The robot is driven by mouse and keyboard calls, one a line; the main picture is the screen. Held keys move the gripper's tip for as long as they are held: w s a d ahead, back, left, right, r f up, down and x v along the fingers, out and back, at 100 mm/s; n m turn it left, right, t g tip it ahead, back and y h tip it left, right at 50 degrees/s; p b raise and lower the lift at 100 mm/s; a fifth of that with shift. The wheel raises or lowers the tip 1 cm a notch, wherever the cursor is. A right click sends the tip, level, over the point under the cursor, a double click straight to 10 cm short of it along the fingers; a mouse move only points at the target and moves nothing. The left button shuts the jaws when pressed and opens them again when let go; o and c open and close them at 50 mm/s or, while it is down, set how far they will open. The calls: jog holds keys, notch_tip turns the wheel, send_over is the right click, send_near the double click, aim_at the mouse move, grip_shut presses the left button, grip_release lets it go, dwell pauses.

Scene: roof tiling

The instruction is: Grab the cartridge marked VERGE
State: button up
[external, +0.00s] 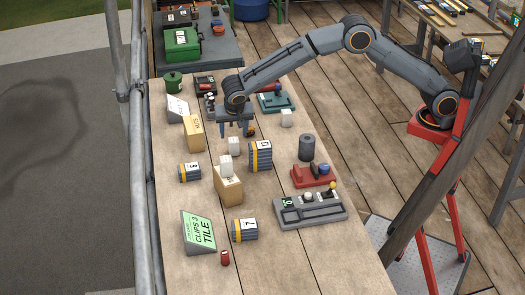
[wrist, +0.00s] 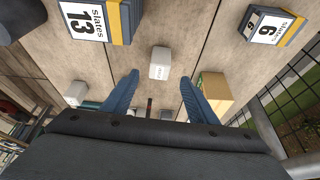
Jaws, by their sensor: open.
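Several small white blocks stand on the plank table, and I cannot read VERGE on any of them. One white block (wrist: 160,63) stands in the middle of the wrist view, ahead of my fingertips, with small dark print too small to read; it also shows in the external view (external: 234,147). A second white block (external: 287,118) stands to the right, and white pieces (external: 227,168) sit at the tan carton below. My gripper (wrist: 158,82) is open and empty, its blue fingers pointing down; it also shows in the external view (external: 236,130), above the table just behind the first block.
Slate bundles marked 13 (external: 260,156), 6 (external: 189,172) and 7 (external: 245,230) stand nearby. Tan cartons (external: 195,133) (external: 229,190) flank the block. A dark cylinder (external: 306,148), red tool (external: 313,176) and grey tray (external: 312,211) stand right. A green CLIPS 3 TILE sign (external: 199,232) stands at front.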

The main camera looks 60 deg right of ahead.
aim_at(233, 140)
jog(key=shift+p+x, duration=1.55)
jog(key=shift+x, duration=2.15)
jog(key=shift+d, duration=0.1)
jog(key=c, duration=1.2)
jog(key=shift+o, duration=0.2)
jog(key=shift+r, duration=0.1)
